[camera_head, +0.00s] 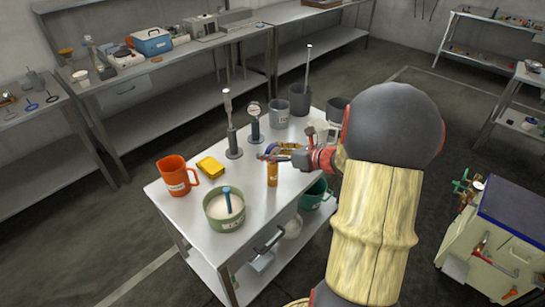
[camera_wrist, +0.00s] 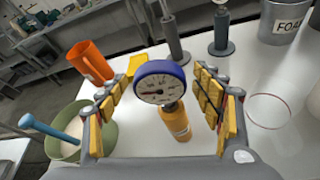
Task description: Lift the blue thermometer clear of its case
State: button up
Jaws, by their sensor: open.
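The blue thermometer (camera_wrist: 160,83) shows in the wrist view as a round white dial with a blue rim. It stands above its orange case (camera_wrist: 175,122); the case also shows in the head view (camera_head: 272,174), upright on the steel table. In the head view my gripper (camera_head: 272,154) is just over the case, partly covering the thermometer.
On the table (camera_head: 176,218) stand an orange jug (camera_head: 174,178), a green pot (camera_head: 224,212) with a blue-handled tool, a yellow block (camera_head: 210,167), two grey stands with instruments (camera_head: 233,140) (camera_head: 255,128) and grey buckets (camera_head: 299,100).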

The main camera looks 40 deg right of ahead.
jog(key=shift+c, duration=0.5)
jog(key=c, duration=1.1)
jog(key=shift+c, duration=0.6)
